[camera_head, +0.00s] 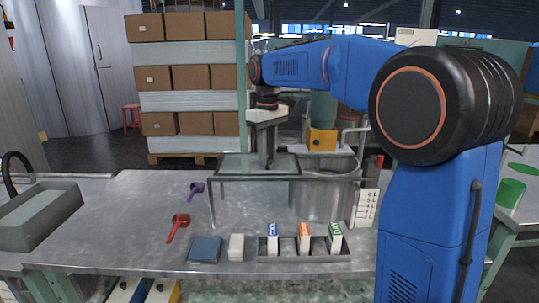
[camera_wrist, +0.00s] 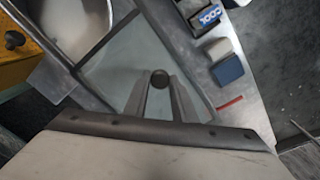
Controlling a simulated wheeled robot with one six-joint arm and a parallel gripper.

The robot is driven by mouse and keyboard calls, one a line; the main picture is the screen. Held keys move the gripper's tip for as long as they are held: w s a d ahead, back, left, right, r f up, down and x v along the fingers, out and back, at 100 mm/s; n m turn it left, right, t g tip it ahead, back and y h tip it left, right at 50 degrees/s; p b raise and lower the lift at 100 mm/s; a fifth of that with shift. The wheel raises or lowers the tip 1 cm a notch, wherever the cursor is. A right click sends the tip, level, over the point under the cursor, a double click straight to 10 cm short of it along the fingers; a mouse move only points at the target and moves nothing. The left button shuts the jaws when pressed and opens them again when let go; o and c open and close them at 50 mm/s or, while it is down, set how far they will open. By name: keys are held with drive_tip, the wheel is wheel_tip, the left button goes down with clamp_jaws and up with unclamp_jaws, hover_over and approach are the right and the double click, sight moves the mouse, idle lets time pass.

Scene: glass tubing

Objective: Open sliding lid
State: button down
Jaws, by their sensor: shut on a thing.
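The sliding lid is a glass pane (camera_head: 235,166) in a dark frame on thin legs; it also shows in the wrist view (camera_wrist: 135,52). A dark round knob (camera_wrist: 160,79) stands on the pane. My gripper (camera_head: 267,163) points down over the lid, and its fingers (camera_wrist: 160,92) are shut on the knob. A large metal drum (camera_head: 322,200) stands at the right end of the frame. Part of its round rim shows beside the frame at the upper left of the wrist view (camera_wrist: 84,28). The fingers hide the knob in the head view.
On the metal table (camera_head: 145,215) lie a red scoop (camera_head: 178,227), a purple scoop (camera_head: 196,188), a blue block (camera_head: 204,249) and a white block (camera_head: 236,247). A grey divided tray (camera_head: 318,251) holds small boxes at the front. A grey bin (camera_head: 38,215) stands far left.

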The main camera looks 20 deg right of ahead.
drive_tip(key=c, duration=1.5)
unclamp_jaws()
drive_tip(key=shift+o, duration=0.2)
wheel_tip(320, 180, up, 18)
drive_tip(key=shift+f, duration=0.25)
drive_tip(key=s+d+f+m+t, duration=0.2)
drive_tip(key=s+d+f+m, duration=0.1)
drive_tip(key=s+f, duration=1.3)
drive_tip(key=s+d+f+m+t, duration=0.2)
drive_tip(key=s+d+f, duration=0.2)
drive_tip(key=s+f, duration=1.3)
drive_tip(key=s, duration=0.3)
drive_tip(key=shift+m+t, duration=0.4)
